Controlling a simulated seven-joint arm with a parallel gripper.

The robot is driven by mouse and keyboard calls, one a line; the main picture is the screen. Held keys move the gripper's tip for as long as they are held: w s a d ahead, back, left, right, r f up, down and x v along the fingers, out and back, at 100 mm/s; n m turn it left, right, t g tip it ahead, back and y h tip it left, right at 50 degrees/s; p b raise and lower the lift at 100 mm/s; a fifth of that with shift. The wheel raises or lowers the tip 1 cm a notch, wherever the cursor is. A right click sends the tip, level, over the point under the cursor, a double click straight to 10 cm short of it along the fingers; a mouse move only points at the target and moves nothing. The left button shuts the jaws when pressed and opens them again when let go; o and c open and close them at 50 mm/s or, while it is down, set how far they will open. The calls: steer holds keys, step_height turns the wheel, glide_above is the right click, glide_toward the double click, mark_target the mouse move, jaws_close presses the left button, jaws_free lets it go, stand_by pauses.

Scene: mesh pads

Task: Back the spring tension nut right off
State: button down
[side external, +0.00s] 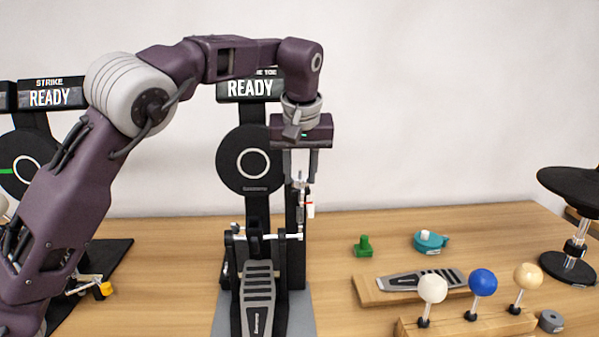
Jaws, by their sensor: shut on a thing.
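My gripper (301,177) points straight down over the right side of the bass drum pedal, with its two fingers either side of a small silver piece. This piece looks like the spring tension nut (300,183), at the top of a thin upright spring rod (301,222). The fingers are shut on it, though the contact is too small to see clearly. A white tag with a red mark (310,208) hangs beside the rod. The pedal's ridged footboard (258,295) lies in front, on a grey plate. The nut's thread is too small to make out.
A round black pad (250,160) stands behind the pedal under a READY display (249,89). To the right are a green knob (364,246), a teal piece (429,242), a loose footboard (412,281) and a rack of white, blue and tan beaters (483,283). A stool-like stand (570,268) is far right.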

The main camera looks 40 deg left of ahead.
steer(key=n+g, duration=0.1)
steer(key=n, duration=0.2)
steer(key=n+y, duration=0.1)
steer(key=n, duration=0.2)
steer(key=shift+w+g, duration=0.15)
steer(key=shift+g, duration=0.25)
steer(key=shift+d+n, duration=0.1)
steer(key=shift+n, duration=0.3)
steer(key=c, duration=1)
jaws_free()
